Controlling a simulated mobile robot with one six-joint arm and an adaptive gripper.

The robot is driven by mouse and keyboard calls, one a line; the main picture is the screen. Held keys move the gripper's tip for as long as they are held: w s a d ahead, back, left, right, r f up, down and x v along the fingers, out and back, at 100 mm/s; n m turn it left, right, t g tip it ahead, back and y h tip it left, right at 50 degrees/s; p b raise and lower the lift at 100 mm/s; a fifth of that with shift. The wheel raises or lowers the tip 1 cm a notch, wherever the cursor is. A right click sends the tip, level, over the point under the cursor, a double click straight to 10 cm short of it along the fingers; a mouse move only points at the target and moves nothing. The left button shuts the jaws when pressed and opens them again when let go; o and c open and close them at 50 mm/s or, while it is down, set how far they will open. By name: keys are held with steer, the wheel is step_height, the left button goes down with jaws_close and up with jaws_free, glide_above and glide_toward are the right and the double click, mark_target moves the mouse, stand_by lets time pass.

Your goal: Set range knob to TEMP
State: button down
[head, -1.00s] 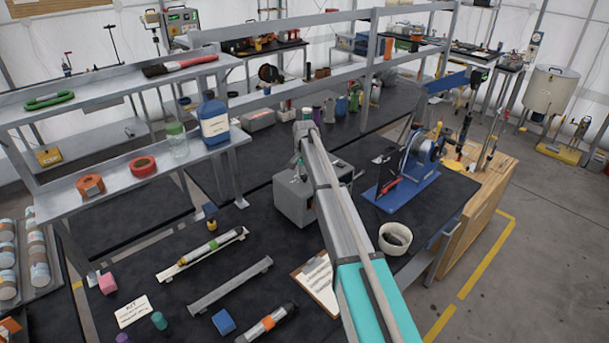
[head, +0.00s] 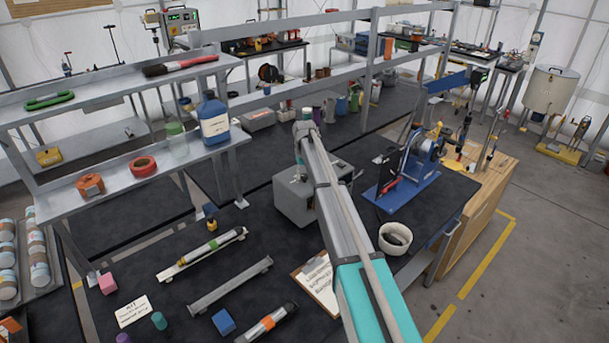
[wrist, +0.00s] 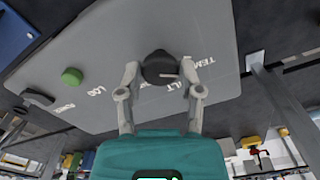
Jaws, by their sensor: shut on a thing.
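The range knob (wrist: 160,66) is a round black knob with a pale pointer mark, on the top panel of a grey instrument box (wrist: 120,35). In the wrist view, white lettering around it includes TEMP to the right; the pointer mark lies on the knob's right side, and its exact setting is hard to read. My gripper (wrist: 160,76) has a finger on each side of the knob and is shut on it. In the head view, the grey box (head: 293,206) stands on the black bench under my gripper, with my arm hiding part of it.
A green button (wrist: 72,76) and a black part (wrist: 38,97) sit on the same panel. In the head view, a clipboard (head: 318,280), a white bowl (head: 395,238) and a blue-based device (head: 403,190) lie near my arm. A metal shelf (head: 110,180) stands left.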

steer(key=shift+n, duration=0.3)
steer(key=shift+c, duration=1.3)
jaws_free()
